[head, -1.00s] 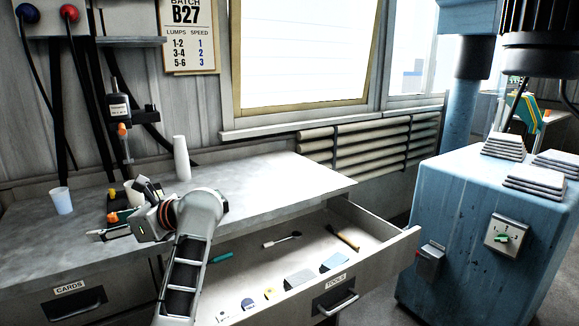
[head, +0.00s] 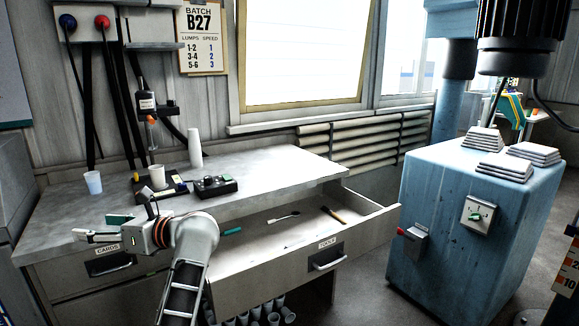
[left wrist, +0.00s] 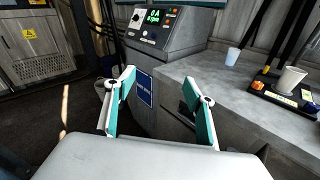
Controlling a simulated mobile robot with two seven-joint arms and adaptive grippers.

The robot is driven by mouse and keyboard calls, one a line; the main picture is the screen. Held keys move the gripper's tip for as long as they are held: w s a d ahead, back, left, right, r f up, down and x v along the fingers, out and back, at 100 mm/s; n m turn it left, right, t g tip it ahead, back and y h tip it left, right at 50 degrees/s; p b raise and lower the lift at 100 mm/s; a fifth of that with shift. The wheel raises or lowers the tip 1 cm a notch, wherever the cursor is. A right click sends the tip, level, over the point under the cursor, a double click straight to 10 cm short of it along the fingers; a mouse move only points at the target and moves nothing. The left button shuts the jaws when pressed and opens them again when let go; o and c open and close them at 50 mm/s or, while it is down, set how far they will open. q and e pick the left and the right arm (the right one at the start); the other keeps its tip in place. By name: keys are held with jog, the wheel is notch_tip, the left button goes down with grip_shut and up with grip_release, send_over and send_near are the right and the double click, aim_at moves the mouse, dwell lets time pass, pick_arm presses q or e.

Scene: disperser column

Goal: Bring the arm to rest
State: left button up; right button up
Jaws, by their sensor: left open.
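My left arm comes in from the bottom of the head view. Its left gripper (head: 106,228) points left in front of the bench, close to the drawer labelled CARDS (head: 108,263). In the left wrist view the fingers of the left gripper (left wrist: 158,84) stand wide apart with nothing between them. My right gripper is in neither view.
The drawer labelled TOOLS (head: 270,279) is pulled out beside my left arm and holds a few tools. A white cup (head: 157,176) and a pale cup (head: 93,182) stand on the bench (head: 265,165). A blue machine (head: 480,225) stands at the right.

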pick_arm(q)
jog(key=s+d+f+n+t+h+p, duration=0.1)
jog(key=s+d+f+n+t+h, duration=0.1)
jog(key=d+f+n+t+h, duration=0.65)
jog(key=s+d+r+n+t+h+p, duration=0.15)
jog(key=n+t, duration=0.35)
jog(key=n, duration=0.9)
jog(key=s+d+f+n+t+h+p, duration=0.1)
jog(key=s+d+f+n+t+h, duration=0.35)
jog(key=n, duration=0.65)
jog(key=s+d+f+m+g+h, duration=0.25)
jog(key=s+d+f+m, duration=0.2)
jog(key=f, duration=0.35)
jog(key=s+d+f+m+g+h, duration=0.2)
jog(key=s+d+f+m+h, duration=0.15)
jog(key=f+m, duration=0.35)
jog(key=s+f+m+g+y+p, duration=0.1)
jog(key=s+f+m+g, duration=0.3)
jog(key=s+f, duration=0.9)
jog(key=shift+s+f+g, duration=0.3)
jog(key=shift+s+g, duration=0.85)
jog(key=shift+s, duration=0.05)
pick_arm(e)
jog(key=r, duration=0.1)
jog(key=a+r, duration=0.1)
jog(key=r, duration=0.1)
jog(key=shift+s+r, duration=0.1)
